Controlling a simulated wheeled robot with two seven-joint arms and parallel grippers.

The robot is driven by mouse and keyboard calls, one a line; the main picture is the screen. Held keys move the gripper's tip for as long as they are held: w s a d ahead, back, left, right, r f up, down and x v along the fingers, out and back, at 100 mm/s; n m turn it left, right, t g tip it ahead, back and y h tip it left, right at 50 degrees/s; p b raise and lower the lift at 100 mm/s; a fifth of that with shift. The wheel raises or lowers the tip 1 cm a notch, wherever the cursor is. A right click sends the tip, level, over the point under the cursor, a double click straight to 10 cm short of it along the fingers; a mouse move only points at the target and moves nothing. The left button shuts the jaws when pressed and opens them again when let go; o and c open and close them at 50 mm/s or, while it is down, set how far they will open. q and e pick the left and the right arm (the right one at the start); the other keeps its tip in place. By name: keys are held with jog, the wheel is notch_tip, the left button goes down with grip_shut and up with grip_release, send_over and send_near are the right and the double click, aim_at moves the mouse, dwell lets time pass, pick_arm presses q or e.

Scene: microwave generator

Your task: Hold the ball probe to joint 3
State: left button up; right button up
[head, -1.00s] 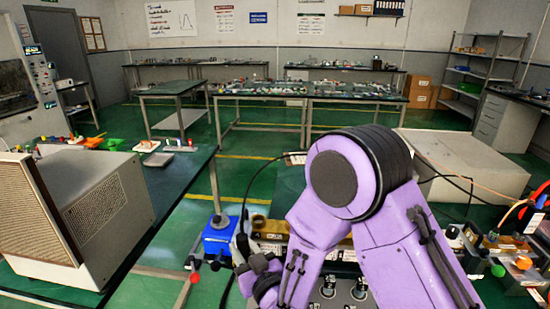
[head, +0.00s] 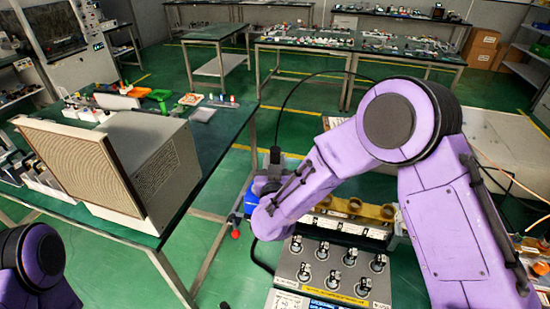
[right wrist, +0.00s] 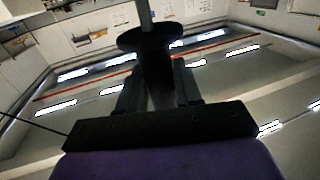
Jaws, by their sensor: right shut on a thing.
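My right gripper (right wrist: 158,95) is shut on a black probe handle (right wrist: 157,65) in the right wrist view. The handle has a wide round flange and a thin grey rod that runs out of the top of the picture, so its ball tip is not visible. In the head view my right gripper (head: 270,180) is small and dark, left of the brass-ringed rack, and a thin black cable arcs up from there. My left arm shows only at the bottom left corner; its gripper is out of view. I cannot make out joint 3 in either view.
A blue box (head: 251,200) is beside my right gripper. A beige cabinet (head: 150,175) stands on the dark table at left. A pale block (head: 495,150) is behind my right arm.

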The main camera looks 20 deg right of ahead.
notch_tip(320, 180, down, 7)
jog(key=b, duration=0.5)
jog(key=shift+s, duration=0.1)
dwell(0.3)
notch_tip(320, 180, up, 9)
jog(key=p, duration=0.7)
jog(key=shift+r, duration=0.15)
dwell(0.9)
